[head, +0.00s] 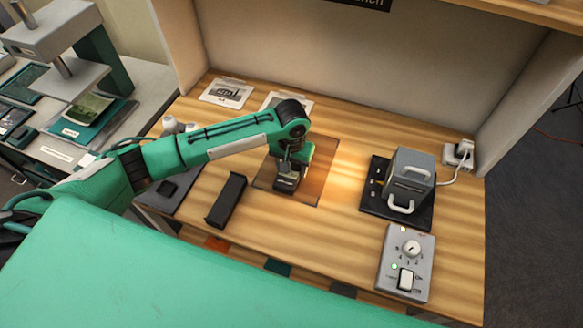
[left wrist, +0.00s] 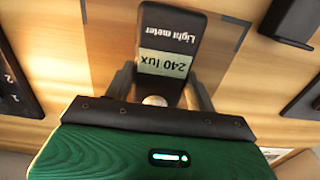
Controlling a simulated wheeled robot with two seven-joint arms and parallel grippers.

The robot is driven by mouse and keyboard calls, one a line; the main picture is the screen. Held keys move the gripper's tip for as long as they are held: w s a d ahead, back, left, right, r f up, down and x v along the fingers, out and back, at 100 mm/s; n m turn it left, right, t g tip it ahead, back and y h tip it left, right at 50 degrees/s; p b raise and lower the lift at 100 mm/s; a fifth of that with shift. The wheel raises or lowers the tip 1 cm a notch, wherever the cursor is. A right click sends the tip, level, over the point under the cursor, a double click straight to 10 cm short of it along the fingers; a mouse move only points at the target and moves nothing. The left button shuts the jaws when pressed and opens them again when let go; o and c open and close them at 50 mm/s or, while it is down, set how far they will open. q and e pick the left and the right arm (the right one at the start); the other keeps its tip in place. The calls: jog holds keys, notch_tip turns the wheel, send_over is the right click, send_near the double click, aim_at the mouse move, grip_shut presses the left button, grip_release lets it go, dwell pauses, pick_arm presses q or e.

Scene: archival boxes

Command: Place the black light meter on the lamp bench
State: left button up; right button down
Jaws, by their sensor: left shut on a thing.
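The black light meter (left wrist: 185,32) is between the fingers of my left gripper (left wrist: 160,98) in the left wrist view. Its label "Light meter" and its pale display "240 lux" read upside down. In the head view my left gripper (head: 289,172) points down, shut on the meter (head: 286,184), over a brown square marked on the wooden lamp bench (head: 330,235). The meter is at or very near the bench surface; I cannot tell whether it touches. The finger tips are partly hidden. My right gripper is not in view.
A grey lamp (head: 410,172) on a black base stands right of the square, with a control box (head: 406,262) in front. A black tray (head: 226,201) lies to the left. Cards (head: 226,92) lie behind. Bench space between square and lamp is clear.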

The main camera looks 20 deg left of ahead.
aim_at(292, 167)
pick_arm(q)
jog(key=shift+f, duration=0.8)
jog(key=shift+f, duration=0.1)
jog(key=o, duration=1.1)
jog(key=shift+r, duration=0.25)
notch_tip(292, 167, up, 10)
jog(key=shift+r+b, duration=0.25)
jog(key=shift+b, duration=0.5)
jog(key=shift+r, duration=0.65)
